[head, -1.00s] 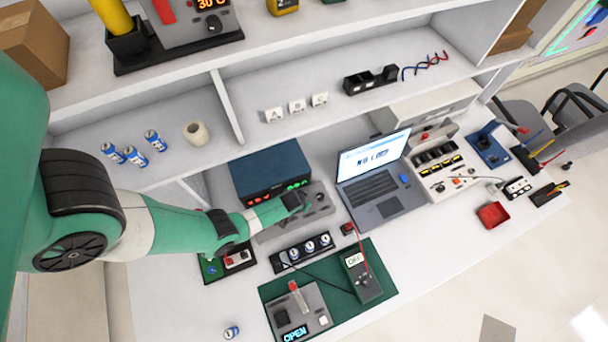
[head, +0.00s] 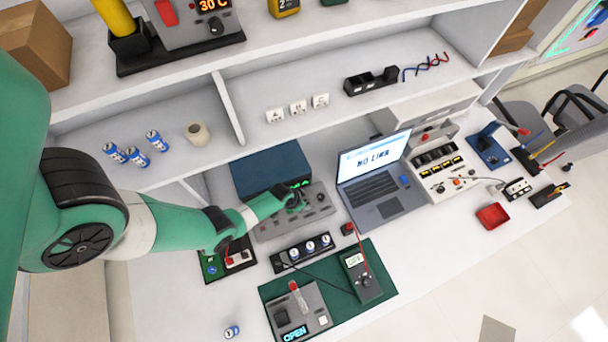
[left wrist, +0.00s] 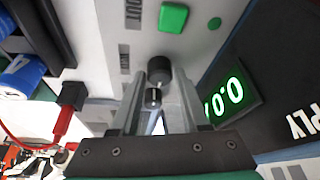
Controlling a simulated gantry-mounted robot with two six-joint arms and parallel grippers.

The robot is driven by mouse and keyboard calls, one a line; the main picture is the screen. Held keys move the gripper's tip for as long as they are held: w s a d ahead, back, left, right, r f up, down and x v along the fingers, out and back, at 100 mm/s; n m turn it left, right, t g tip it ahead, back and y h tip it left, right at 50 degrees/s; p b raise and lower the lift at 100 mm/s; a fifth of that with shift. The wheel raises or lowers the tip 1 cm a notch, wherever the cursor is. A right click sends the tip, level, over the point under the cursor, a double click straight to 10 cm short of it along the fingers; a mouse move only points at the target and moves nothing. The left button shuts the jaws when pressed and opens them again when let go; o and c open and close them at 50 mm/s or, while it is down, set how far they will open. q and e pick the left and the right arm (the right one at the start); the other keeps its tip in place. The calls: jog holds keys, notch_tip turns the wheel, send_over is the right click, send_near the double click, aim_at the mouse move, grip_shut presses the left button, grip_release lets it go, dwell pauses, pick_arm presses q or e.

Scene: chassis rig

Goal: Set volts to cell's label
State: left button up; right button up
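The power supply is a blue box (head: 270,168) with a grey control panel (head: 318,212) in front. In the left wrist view a green display (left wrist: 231,97) reads what looks like 0.0, its left part hidden by a finger. My left gripper (head: 297,204) is down at the panel. In the left wrist view its two fingers (left wrist: 162,100) stand apart, with a dark knob (left wrist: 157,70) between or just beyond their tips; contact is unclear. Several blue cells sit in a black holder (head: 290,256); I cannot read their labels. My right gripper is out of view.
A multimeter (head: 362,275) and a grey box reading OPEN (head: 297,315) stand on a green mat (head: 342,303). A laptop (head: 385,205) stands right of the panel. One loose cell (head: 232,331) lies near the front. The shelf (head: 235,150) overhangs behind.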

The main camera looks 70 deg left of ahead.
pick_arm(q)
jog(key=shift+o, duration=1.3)
jog(key=p+v, duration=0.6)
jog(key=v, duration=0.5)
jog(key=shift+r, duration=0.3)
jog(key=shift+s+d, duration=0.1)
